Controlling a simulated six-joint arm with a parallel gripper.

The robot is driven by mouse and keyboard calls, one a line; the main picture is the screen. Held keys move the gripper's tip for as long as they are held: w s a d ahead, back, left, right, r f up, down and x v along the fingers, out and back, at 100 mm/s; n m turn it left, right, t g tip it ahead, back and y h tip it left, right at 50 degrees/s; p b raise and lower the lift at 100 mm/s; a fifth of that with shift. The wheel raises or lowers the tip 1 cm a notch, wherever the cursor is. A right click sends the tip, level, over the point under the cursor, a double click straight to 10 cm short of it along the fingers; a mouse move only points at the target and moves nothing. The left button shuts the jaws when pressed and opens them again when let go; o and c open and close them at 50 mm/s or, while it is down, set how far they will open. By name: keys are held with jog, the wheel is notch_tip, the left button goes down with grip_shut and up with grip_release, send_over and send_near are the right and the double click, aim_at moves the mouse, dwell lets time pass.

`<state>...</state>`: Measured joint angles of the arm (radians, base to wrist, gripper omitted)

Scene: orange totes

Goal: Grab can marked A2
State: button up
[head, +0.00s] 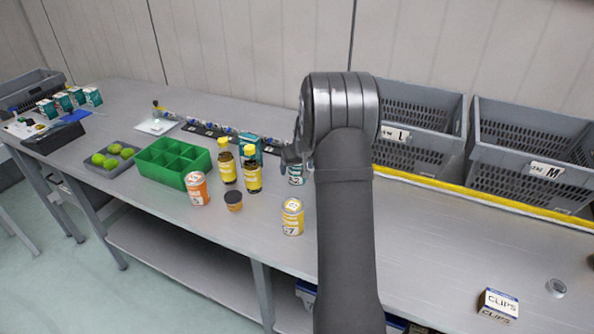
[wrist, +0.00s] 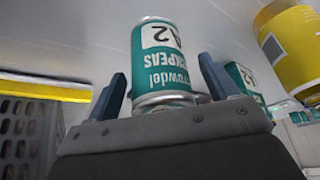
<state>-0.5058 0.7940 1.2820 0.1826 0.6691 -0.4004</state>
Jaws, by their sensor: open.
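The can marked A2 (wrist: 159,62) is teal with a white label and silver rims. It appears upside down in the wrist view, between the two fingers of my gripper (wrist: 165,90). The fingers are apart, with a gap showing on each side of the can. In the head view the can (head: 296,175) stands on the bench, partly hidden by my arm and gripper (head: 291,158). A teal box (head: 250,149) stands behind the yellow bottles; the wrist view shows a teal box (wrist: 240,78) also marked A2.
Yellow bottles (head: 252,170), an orange jar (head: 197,189), a dark small jar (head: 233,201) and a yellow can (head: 292,217) stand left and in front. A green divided tray (head: 172,146) is farther left. Grey crates (head: 415,128) stand behind a yellow strip. The right bench is mostly clear.

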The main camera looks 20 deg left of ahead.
jog(key=shift+w+a+f, duration=0.2)
jog(key=shift+f, duration=0.35)
jog(key=shift+r, duration=0.1)
jog(key=c, duration=1.3)
